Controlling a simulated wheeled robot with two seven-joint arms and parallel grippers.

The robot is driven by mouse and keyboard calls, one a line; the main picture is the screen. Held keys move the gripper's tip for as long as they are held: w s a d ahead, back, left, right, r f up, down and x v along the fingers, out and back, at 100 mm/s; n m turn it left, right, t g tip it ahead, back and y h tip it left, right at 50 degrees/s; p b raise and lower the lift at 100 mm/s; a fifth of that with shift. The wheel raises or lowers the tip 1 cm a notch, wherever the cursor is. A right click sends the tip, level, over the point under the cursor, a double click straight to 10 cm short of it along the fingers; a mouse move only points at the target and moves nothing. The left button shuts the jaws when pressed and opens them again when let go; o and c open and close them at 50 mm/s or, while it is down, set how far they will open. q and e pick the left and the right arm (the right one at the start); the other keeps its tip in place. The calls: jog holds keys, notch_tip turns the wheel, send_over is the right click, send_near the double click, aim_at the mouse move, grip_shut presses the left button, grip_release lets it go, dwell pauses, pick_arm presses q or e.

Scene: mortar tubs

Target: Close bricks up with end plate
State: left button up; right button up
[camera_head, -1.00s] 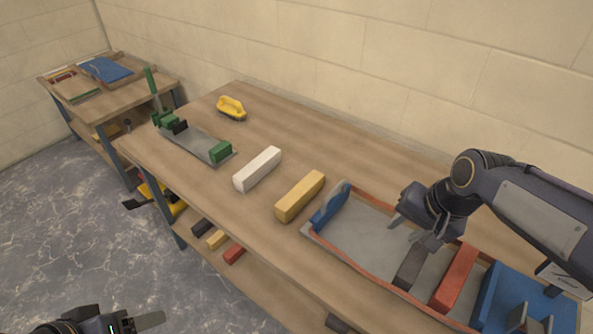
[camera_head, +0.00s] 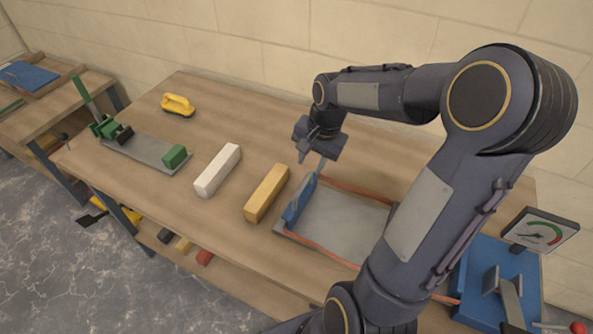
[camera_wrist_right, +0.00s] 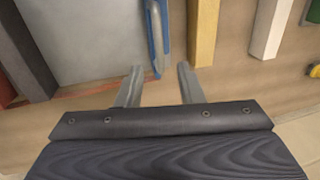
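The blue end plate (camera_head: 299,199) stands upright at the left end of the shallow tray (camera_head: 290,237). It also shows in the right wrist view (camera_wrist_right: 155,25). My right gripper (camera_head: 311,165) is over the plate, open, with one finger on each side of the plate's near end in the right wrist view (camera_wrist_right: 160,66). I cannot tell whether either finger touches it. A dark brick (camera_wrist_right: 30,50) lies in the tray, with a sliver of a red brick (camera_wrist_right: 5,75) beside it. In the head view my arm hides these bricks. My left gripper is out of view.
A yellow brick (camera_head: 267,193) and a white brick (camera_head: 218,171) lie left of the tray. A green-handled tool on a grey plate (camera_head: 150,153) and a yellow-handled tool (camera_head: 178,105) are farther left. A blue device with a dial (camera_head: 543,230) stands at the right.

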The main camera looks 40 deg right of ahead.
aim_at(304, 182)
jog(key=f, duration=0.4)
jog(key=w+f, duration=0.1)
jog(key=f, duration=0.2)
jog(key=shift+a+f, duration=0.1)
jog(key=shift+a, duration=0.25)
grip_shut()
